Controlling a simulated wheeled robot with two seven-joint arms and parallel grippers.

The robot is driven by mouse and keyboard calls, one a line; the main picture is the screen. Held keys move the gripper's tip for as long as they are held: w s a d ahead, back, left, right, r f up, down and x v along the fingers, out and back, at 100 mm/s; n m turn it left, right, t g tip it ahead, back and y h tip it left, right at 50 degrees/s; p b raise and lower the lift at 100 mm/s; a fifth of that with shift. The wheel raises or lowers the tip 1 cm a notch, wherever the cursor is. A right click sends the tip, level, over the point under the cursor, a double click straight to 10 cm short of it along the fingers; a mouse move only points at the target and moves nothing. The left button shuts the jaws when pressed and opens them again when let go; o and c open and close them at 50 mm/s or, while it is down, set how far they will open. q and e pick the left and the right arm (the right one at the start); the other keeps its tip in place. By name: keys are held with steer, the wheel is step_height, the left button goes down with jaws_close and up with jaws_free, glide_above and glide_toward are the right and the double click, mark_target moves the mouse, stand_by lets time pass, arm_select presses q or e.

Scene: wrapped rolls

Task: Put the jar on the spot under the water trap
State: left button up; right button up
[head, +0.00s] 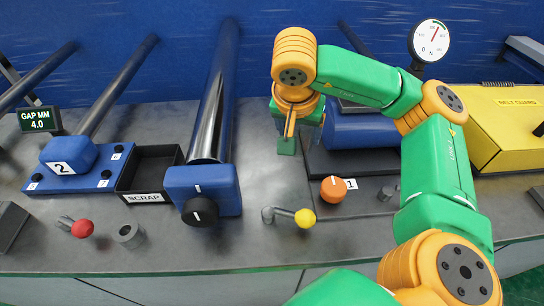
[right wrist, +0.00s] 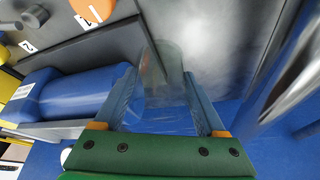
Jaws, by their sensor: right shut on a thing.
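My right gripper (head: 309,114) is in the middle of the head view, above the back of the bench. In the right wrist view its two blue fingers (right wrist: 160,84) are shut on a clear, see-through jar (right wrist: 163,98). A dull greenish round patch shows through or beyond the jar; I cannot tell whether it is part of the jar or the spot. In the head view the arm hides the jar. I cannot make out the water trap for certain. My left gripper is out of view.
A blue block with a black knob (head: 203,190) and a shiny tube stand left of the gripper. A yellow-knobbed lever (head: 305,218) and an orange knob (head: 334,189) are in front. A blue cylinder (head: 362,130) and a yellow belt guard (head: 500,125) are to the right.

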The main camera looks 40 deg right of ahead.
steer(key=w+a+f, duration=0.1)
steer(key=f, duration=0.1)
steer(key=w+f+p, duration=0.1)
steer(key=w+f, duration=0.1)
steer(key=w+a+f, duration=0.1)
steer(key=w+f, duration=0.1)
steer(key=shift+w+a, duration=0.15)
steer(key=shift+a, duration=0.2)
step_height(320, 180, down, 3)
steer(key=shift+r+p, duration=0.15)
steer(key=shift+p, duration=0.6)
steer(key=shift+d+f, duration=0.1)
steer(key=shift+f, duration=0.15)
steer(key=shift+f+b, duration=0.2)
steer(key=shift+b, duration=0.1)
steer(key=o, duration=1.4)
